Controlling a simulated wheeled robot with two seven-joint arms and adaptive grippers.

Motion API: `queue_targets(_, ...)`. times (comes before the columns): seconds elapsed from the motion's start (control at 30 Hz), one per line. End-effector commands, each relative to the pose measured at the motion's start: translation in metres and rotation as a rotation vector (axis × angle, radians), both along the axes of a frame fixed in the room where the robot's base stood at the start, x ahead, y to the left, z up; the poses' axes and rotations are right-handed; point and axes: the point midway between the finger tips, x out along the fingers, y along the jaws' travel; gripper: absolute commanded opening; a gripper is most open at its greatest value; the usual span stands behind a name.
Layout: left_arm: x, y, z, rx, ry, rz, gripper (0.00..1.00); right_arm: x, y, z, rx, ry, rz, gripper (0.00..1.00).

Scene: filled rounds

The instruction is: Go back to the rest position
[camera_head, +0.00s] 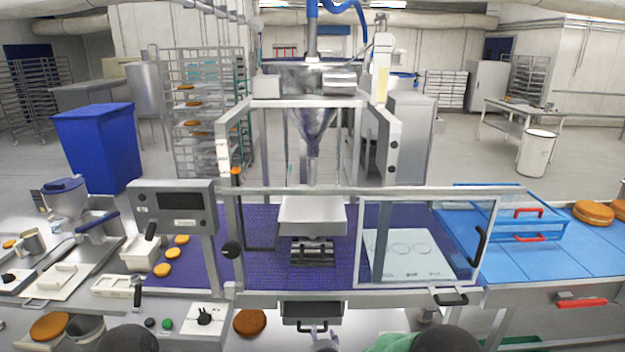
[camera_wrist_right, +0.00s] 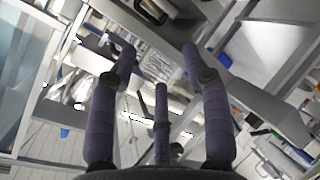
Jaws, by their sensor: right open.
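My right gripper (camera_wrist_right: 159,55) shows in the right wrist view with its dark fingers spread wide apart. Nothing is held between them, and only blurred machine frames and the floor show beyond. In the head view, dark rounded shapes at the bottom edge look like parts of my arms. No fingers can be made out there, and I cannot make out my left gripper.
A filling machine with a steel hopper (camera_head: 315,115) stands over a purple conveyor belt (camera_head: 262,228). A clear guard (camera_head: 418,243) is on its right side. Blue trays (camera_head: 530,217) and brown rounds (camera_head: 593,212) are at the right. A cluttered bench is at the left.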

Motion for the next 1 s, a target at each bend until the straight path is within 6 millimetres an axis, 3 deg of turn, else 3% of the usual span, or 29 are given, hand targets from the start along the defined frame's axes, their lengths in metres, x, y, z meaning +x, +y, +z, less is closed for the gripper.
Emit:
queue_targets(0.17, 0.000, 0.000, 0.000, 0.000, -0.001, 0.000, 0.40, -0.031, -0.018, -0.053, 0.184, 0.165, -0.065, 0.49)
queue_targets(0.27, 0.000, 0.000, 0.000, 0.000, -0.001, 0.000, 0.40, -0.062, -0.032, -0.090, 0.332, 0.304, -0.144, 0.49)
queue_targets(0.4, 0.000, 0.000, 0.000, 0.000, 0.000, 0.000, 0.40, -0.117, -0.047, -0.138, 0.545, 0.516, -0.297, 0.49)
queue_targets(0.6, 0.000, 0.000, 0.000, 0.000, -0.001, 0.000, 0.40, -0.211, -0.064, -0.188, 0.811, 0.815, -0.600, 0.49)
queue_targets(0.8, 0.000, 0.000, 0.000, 0.000, 0.000, 0.000, 0.40, -0.300, -0.071, -0.209, 0.991, 1.055, -0.931, 0.49)
queue_targets(0.9, 0.000, 0.000, 0.000, 0.000, 0.000, 0.000, 0.40, -0.330, -0.071, -0.211, 1.038, 1.127, -1.054, 0.49)
queue_targets(1.0, 0.000, 0.000, 0.000, 0.000, -0.001, 0.000, 0.40, -0.346, -0.072, -0.211, 1.062, 1.165, -1.129, 0.49)
